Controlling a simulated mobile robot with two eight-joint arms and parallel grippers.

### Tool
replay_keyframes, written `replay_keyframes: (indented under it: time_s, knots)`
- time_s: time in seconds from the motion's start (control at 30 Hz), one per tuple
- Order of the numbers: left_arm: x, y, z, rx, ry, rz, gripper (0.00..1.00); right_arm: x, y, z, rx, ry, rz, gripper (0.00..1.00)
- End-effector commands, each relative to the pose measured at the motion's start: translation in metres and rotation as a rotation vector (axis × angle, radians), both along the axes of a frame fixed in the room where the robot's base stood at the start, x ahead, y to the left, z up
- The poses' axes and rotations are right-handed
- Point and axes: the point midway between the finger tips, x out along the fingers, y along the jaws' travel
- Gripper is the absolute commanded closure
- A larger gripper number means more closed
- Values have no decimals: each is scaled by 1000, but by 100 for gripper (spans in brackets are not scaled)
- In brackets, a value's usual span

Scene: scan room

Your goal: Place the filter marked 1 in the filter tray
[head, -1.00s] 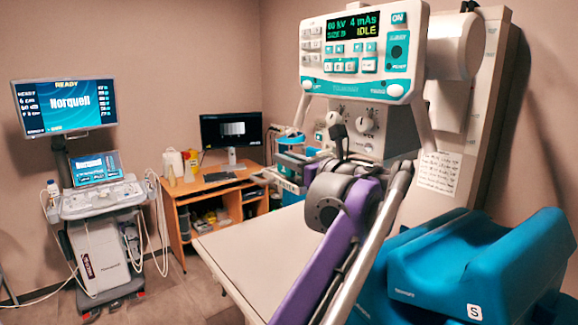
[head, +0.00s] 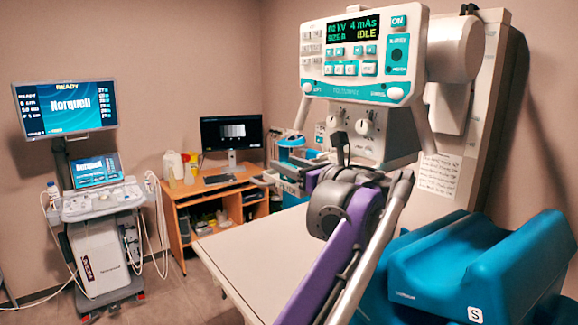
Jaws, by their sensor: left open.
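The arm with purple and pale grey links is mine; it rises from the bottom middle to a dark round joint. My left gripper (head: 284,166) is beyond that joint, small and partly hidden, in front of the x-ray machine's left side. It is open, and I see nothing held in it. A teal-and-white holder (head: 290,188) with lettering that looks like "FILTER" is close by it, at the far end of the table. A small blue round piece (head: 291,141) shows just above. I cannot make out a filter marked 1. My right gripper is not in view.
The x-ray machine's control panel (head: 365,55) reads IDLE and overhangs the far end of the pale table (head: 250,252). A wooden desk (head: 190,192) and an ultrasound cart (head: 100,245) stand at left. The near table top is bare.

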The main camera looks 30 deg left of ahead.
Motion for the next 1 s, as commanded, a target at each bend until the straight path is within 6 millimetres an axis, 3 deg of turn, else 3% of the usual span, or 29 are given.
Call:
replay_keyframes:
  time_s: [0.53, 0.7, 1.0]
  knots:
    - [-38, -95, -1, -1, 0, -4, 51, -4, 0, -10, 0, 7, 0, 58]
    - [-44, -109, 0, 0, 0, -3, 51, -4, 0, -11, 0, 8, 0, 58]
    - [-46, -111, 0, 0, 0, 0, 51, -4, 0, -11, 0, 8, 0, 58]
